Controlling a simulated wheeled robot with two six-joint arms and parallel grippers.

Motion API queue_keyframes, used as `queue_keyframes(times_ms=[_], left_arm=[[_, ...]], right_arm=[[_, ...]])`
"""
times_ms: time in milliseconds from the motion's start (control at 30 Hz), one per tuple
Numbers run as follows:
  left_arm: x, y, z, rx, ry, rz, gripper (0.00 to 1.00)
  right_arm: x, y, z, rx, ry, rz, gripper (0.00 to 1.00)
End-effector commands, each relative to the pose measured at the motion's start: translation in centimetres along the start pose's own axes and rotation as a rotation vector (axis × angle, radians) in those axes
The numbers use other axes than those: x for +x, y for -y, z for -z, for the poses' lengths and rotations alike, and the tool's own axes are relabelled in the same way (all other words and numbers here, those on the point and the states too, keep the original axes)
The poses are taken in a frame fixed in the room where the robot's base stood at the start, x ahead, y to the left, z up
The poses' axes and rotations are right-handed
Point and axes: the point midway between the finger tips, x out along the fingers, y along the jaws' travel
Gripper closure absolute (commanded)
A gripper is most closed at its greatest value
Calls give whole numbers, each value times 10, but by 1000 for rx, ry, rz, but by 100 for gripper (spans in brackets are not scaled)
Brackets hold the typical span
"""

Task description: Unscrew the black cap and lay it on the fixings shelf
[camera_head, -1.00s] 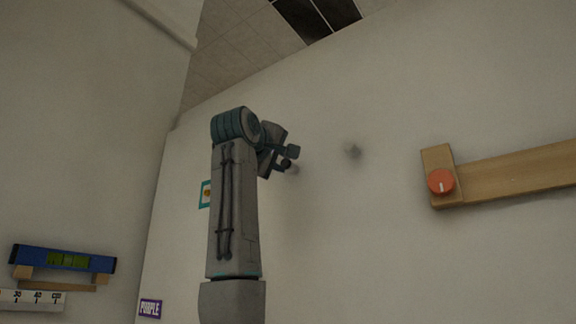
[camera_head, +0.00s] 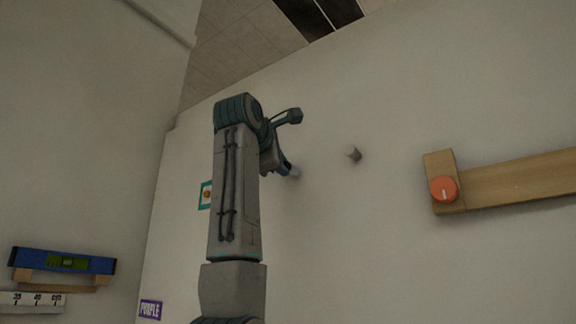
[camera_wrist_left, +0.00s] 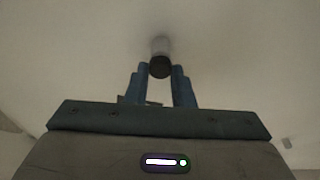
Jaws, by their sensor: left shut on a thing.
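The black cap (camera_wrist_left: 160,67) shows in the left wrist view between my left gripper's fingertips, its round dark end towards the camera. A pale stud (camera_wrist_left: 160,45) on the wall shows directly behind it. I cannot tell whether cap and stud are still joined. My left gripper (camera_wrist_left: 160,72) is shut on the cap. In the head view the left gripper (camera_head: 287,168) is at the wall, its fingers partly hidden by my arm, beside a pale stud end. I cannot make out which thing is the fixings shelf. My right gripper is out of view.
A short grey peg (camera_head: 354,154) stands out from the wall to the right. A wooden bar (camera_head: 520,186) with an orange knob (camera_head: 444,189) is further right. At lower left, a blue spirit level (camera_head: 62,261) rests on wooden brackets above a white ruler (camera_head: 32,299).

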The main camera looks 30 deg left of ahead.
Motion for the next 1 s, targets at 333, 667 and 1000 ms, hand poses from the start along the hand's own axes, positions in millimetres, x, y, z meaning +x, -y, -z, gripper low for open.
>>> queue_keyframes(times_ms=[333,667,1000], left_arm=[[0,0,0,-58,0,14,100],[-1,-3,1,-348,-1,90,100],[-1,-1,1,-495,-1,126,100]], right_arm=[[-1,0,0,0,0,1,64],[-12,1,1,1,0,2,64],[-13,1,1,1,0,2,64]])
